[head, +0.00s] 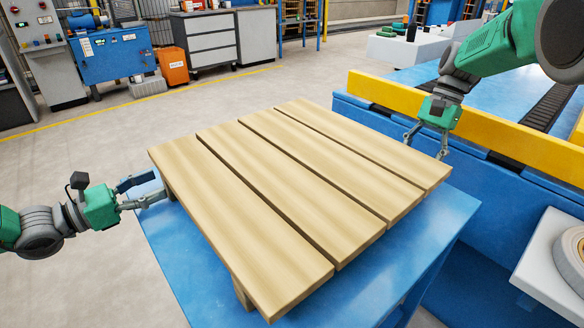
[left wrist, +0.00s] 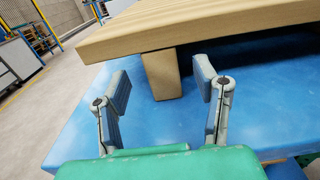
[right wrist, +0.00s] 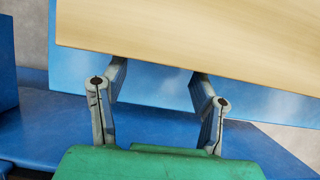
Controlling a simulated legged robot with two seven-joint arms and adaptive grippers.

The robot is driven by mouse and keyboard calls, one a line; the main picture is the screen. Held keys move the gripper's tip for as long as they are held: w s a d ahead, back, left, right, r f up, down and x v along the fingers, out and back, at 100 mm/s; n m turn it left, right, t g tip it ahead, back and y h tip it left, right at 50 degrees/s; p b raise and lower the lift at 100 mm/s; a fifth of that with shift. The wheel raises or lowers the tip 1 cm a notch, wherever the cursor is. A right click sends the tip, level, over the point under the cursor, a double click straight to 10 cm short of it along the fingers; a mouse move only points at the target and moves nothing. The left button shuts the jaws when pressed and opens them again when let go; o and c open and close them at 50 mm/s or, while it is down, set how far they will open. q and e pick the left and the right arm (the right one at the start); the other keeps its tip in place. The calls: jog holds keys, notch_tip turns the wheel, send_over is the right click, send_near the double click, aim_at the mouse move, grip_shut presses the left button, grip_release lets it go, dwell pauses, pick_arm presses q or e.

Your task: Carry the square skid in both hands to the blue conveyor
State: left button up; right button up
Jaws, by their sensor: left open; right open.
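The square skid (head: 290,190), made of pale wooden planks, rests on a blue table (head: 190,275). My left gripper (head: 150,187) is open at the skid's left side. In the left wrist view, its fingers (left wrist: 160,80) point toward a wooden foot (left wrist: 162,73) under the deck, with the foot between them but ahead. My right gripper (head: 425,143) is open at the skid's right edge. In the right wrist view, its fingertips (right wrist: 158,75) reach the deck's edge (right wrist: 200,40); I cannot tell whether they touch. The blue conveyor (head: 405,78) lies behind at the right.
A yellow rail (head: 470,115) runs along the conveyor's near side. A white block with a grey roll (head: 570,255) stands at the right. A blue cabinet (head: 112,52), an orange bin (head: 173,66) and a grey drawer unit (head: 208,45) stand at the back. The floor at left is clear.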

aim_at(163, 181)
pick_arm(q)
jog(key=shift+x, duration=2.6)
pick_arm(e)
jog(key=shift+x, duration=2.6)
pick_arm(q)
grip_shut()
pick_arm(e)
grip_shut()
pick_arm(q)
jog(key=shift+r, duration=0.25)
pick_arm(e)
jog(key=shift+w+r, duration=0.1)
jog(key=shift+r, duration=0.05)
